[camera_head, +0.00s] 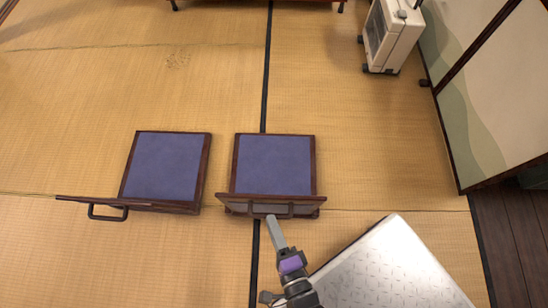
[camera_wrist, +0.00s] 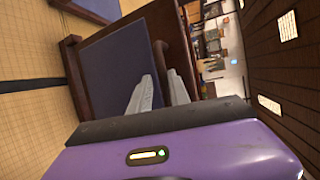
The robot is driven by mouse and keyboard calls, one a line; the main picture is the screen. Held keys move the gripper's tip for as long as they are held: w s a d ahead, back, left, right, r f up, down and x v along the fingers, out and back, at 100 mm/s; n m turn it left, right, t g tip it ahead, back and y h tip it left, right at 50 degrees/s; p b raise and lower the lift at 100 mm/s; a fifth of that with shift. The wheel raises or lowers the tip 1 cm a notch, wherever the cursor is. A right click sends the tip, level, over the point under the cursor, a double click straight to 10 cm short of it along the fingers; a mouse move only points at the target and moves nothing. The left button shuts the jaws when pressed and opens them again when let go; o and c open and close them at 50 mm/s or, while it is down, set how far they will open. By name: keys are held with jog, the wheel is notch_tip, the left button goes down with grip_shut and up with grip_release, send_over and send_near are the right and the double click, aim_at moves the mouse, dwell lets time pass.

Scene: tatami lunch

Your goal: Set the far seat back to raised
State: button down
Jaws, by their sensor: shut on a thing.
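Two floor seats with blue cushions and dark wood frames stand side by side, one on the left (camera_head: 163,165) and one on the right (camera_head: 274,163). The right seat's back (camera_head: 236,200) stands up from its near edge, with a dark handle (camera_head: 285,211) on the side facing me. My gripper (camera_head: 273,219) reaches that back and is shut on the handle. The wrist view shows my two grey fingers (camera_wrist: 160,95) at the dark handle (camera_wrist: 161,60), beside the blue panel (camera_wrist: 112,70).
A white heater (camera_head: 390,38) stands at the back right, near a folding screen (camera_head: 490,80). A pale metal-patterned surface (camera_head: 390,270) lies at the lower right, close to my arm. Tatami floor (camera_head: 80,90) is open behind and left of the seats.

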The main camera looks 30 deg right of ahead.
jog(key=shift+g, duration=0.3)
jog(key=s+f, duration=0.1)
jog(key=s+a+f, duration=0.1)
jog(key=f, duration=0.1)
jog(key=shift+s+a, duration=0.15)
jog(key=shift+s, duration=0.1)
jog(key=c, duration=1.5)
grip_release()
jog(key=shift+o, duration=0.2)
jog(key=shift+a+r, duration=0.15)
jog(key=p+v, duration=0.2)
jog(key=v, duration=0.5)
jog(key=shift+s+r, duration=0.25)
